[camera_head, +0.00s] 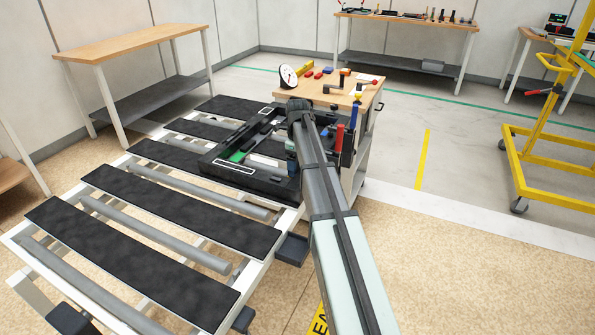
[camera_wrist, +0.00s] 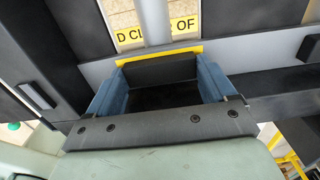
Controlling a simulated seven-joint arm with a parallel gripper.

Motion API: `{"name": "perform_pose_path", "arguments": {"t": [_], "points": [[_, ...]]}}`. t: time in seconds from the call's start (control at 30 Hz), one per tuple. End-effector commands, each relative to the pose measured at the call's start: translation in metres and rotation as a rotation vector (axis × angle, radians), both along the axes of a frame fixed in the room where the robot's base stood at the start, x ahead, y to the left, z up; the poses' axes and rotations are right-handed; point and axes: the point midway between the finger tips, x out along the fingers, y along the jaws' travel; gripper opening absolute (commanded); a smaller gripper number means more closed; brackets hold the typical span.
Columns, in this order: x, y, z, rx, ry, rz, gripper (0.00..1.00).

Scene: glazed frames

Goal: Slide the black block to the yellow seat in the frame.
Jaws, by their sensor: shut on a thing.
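In the wrist view, the black block (camera_wrist: 160,72) sits between the two blue fingers of my gripper (camera_wrist: 163,84), which is shut on it. A yellow strip, seemingly the yellow seat (camera_wrist: 160,54), runs along the block's far edge and shows at its far corners. The picture does not show how deep the block sits. In the head view, the black frame (camera_head: 208,163) lies on the slatted table, and my gripper (camera_head: 291,146) is at its right side. My arm hides part of the frame there, and the block cannot be made out in this view.
The slatted conveyor-like table (camera_head: 165,210) has clear black slats to the left and front. A wooden-topped cart (camera_head: 350,96) with a dial gauge (camera_head: 287,76) and several tools stands behind the frame. Upright red and blue handles (camera_head: 339,137) stand close right of my wrist.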

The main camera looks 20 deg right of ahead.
Motion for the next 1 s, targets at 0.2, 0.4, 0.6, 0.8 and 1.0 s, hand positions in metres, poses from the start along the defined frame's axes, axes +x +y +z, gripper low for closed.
{"name": "perform_pose_path", "arguments": {"t": [0.2,0.4,0.6,0.8,1.0], "points": [[0.0,0.0,0.0,0.0,0.0,0.0,1.0],[0.0,0.0,0.0,0.0,0.0,0.0,1.0],[0.001,0.0,0.012,0.0,-0.001,0.0,1.0],[0.002,0.0,0.045,-0.001,-0.004,0.0,1.0],[0.001,0.0,0.085,-0.001,-0.002,0.0,1.0]]}}
